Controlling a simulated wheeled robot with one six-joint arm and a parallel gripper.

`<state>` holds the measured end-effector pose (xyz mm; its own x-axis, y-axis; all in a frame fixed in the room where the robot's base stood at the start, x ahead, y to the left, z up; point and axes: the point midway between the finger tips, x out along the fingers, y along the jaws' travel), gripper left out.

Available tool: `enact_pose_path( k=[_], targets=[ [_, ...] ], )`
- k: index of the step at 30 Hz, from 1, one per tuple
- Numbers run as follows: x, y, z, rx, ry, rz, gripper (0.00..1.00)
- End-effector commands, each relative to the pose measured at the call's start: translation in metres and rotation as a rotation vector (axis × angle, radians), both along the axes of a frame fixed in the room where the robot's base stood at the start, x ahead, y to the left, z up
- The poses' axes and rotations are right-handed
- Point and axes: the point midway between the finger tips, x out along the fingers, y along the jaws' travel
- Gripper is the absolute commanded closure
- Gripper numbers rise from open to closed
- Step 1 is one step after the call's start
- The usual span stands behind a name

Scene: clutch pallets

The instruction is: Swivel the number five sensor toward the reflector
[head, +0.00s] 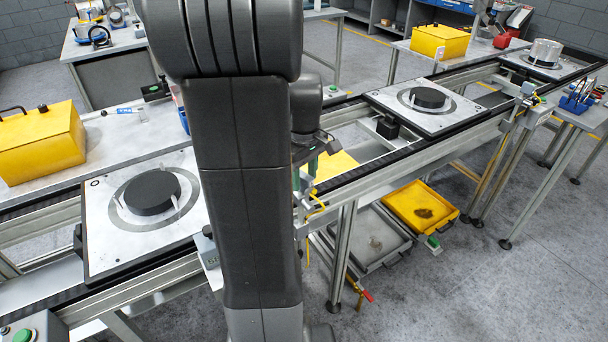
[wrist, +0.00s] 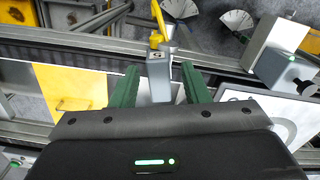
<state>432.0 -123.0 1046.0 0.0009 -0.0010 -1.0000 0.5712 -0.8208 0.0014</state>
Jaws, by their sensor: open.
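The number five sensor (wrist: 158,84) is a small grey box with a dark 5 mark on its top and a yellow cable at its far end. In the wrist view it stands between the two green fingers of my gripper (wrist: 160,68), with a gap on each side. My gripper is open. In the head view my gripper (head: 307,175) is at the near rail, partly behind my arm, and the sensor cannot be made out there. I cannot identify the reflector for sure in either view.
Another grey sensor (wrist: 285,70) with a green light is at the right in the wrist view, near a fan-shaped scale (wrist: 237,20). Pallets (head: 425,108) with black discs ride the conveyor. A yellow tray (head: 422,205) and a grey tray (head: 370,240) lie below.

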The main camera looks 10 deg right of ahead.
Motion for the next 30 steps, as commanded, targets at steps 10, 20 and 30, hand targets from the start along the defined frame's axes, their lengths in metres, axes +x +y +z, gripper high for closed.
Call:
enact_pose_path(
  k=[10, 20, 30],
  targets=[
    [0.0001, -0.0001, -0.0030, 0.000, 0.000, 0.000, 0.62],
    [0.0001, 0.0001, -0.0028, 0.000, 0.000, -0.008, 1.00],
    [-0.0010, 0.0025, -0.0025, 0.001, 0.000, -0.218, 1.00]
  ],
)
